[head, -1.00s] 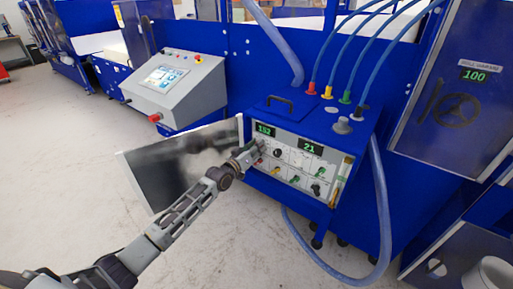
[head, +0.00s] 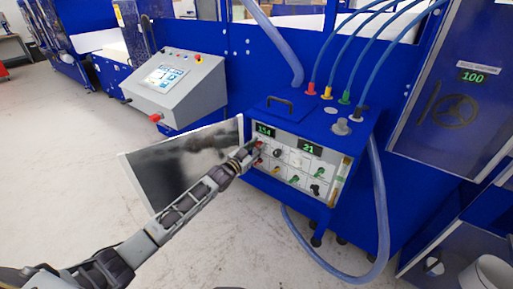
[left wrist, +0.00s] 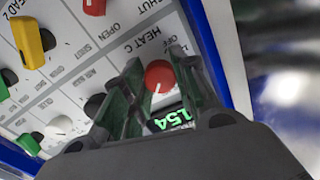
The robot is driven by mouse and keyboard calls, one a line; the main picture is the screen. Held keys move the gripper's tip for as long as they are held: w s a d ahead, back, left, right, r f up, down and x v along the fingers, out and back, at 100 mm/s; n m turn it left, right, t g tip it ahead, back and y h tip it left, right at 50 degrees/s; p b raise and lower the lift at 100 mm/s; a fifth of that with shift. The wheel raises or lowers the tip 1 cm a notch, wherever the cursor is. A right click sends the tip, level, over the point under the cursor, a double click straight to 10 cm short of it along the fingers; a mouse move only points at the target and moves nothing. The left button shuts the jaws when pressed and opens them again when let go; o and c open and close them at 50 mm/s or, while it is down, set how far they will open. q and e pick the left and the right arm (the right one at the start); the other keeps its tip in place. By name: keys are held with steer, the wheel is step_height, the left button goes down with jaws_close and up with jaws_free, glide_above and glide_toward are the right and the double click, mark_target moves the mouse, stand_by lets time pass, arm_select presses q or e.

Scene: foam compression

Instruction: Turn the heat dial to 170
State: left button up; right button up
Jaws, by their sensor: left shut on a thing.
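The heat dial is a red round knob (left wrist: 159,76) under the label HEAT C in the left wrist view. My left gripper (left wrist: 150,85) has its fingers on either side of the dial and is shut on it. In the head view my left gripper (head: 257,148) is at the upper left of the control panel and mostly covers the dial. The green heat display (head: 265,131) reads 154. It also shows in the left wrist view (left wrist: 172,120), partly behind the gripper. My right gripper is not in view.
A second display (head: 309,148) reads 21. Other coloured knobs and switches sit close by, such as a yellow lever (left wrist: 33,42) and another red knob (left wrist: 94,6). An open panel door (head: 180,168) stands left of the box, just behind my left arm. A blue hose (head: 381,200) hangs at right.

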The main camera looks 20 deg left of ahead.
arm_select(q)
steer(key=shift+f, duration=0.1)
steer(key=o, duration=1)
steer(key=shift+v, duration=6.05)
